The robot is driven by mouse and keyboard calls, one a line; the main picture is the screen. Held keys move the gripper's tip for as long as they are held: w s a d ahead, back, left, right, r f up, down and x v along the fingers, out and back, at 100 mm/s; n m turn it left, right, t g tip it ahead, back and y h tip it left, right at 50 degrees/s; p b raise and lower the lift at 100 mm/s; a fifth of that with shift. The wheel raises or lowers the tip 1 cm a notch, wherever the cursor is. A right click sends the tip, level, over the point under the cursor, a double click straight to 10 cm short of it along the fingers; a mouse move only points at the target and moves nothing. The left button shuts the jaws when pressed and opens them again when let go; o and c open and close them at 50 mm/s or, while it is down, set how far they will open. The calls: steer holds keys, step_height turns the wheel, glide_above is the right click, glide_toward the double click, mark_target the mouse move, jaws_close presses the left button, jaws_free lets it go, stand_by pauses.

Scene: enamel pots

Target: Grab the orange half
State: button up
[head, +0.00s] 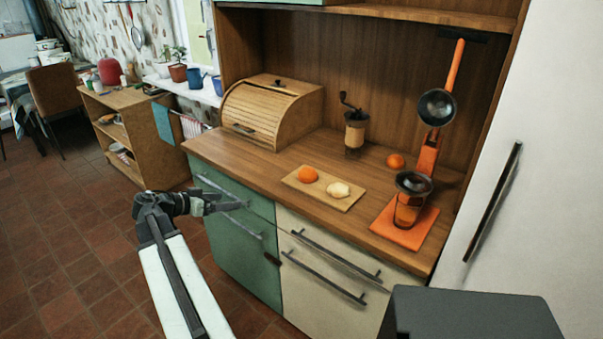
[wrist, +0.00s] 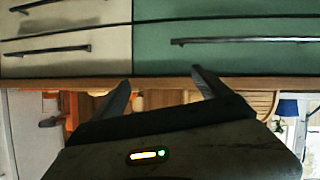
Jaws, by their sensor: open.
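In the head view, a wooden cutting board (head: 322,187) lies on the countertop. A rounded orange fruit piece (head: 308,174) sits at its left. A pale yellowish piece (head: 338,190), perhaps a cut face, lies right beside it. Another orange fruit (head: 396,160) rests farther back, off the board. I cannot tell which is the half. My gripper (head: 232,201) is open and empty in front of the green drawers, left of the board and below the counter's top. In the wrist view my gripper's fingers (wrist: 160,88) are spread before the counter edge; no fruit is clearly visible between them.
The countertop's front edge (head: 240,178) stands between my gripper and the board. A bread box (head: 272,110), a coffee grinder (head: 355,128) and an orange juicer press (head: 412,205) stand around the board. Drawer handles (head: 330,277) stick out below. A white fridge-like door (head: 530,150) is at right.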

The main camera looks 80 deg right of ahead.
steer(key=s+d+r+m+g, duration=0.25)
steer(key=s+d+r, duration=0.2)
steer(key=s, duration=0.35)
steer(key=m+g, duration=0.2)
steer(key=m, duration=0.1)
glide_toward(300, 175)
steer(key=x, duration=0.3)
steer(key=shift+d, duration=0.25)
steer(key=shift+x, duration=1.15)
steer(key=shift+y, duration=0.3)
steer(key=b+x, duration=0.1)
steer(key=x, duration=0.4)
steer(key=shift+s+f, duration=0.1)
steer(key=shift+s, duration=0.1)
steer(key=c, duration=1.5)
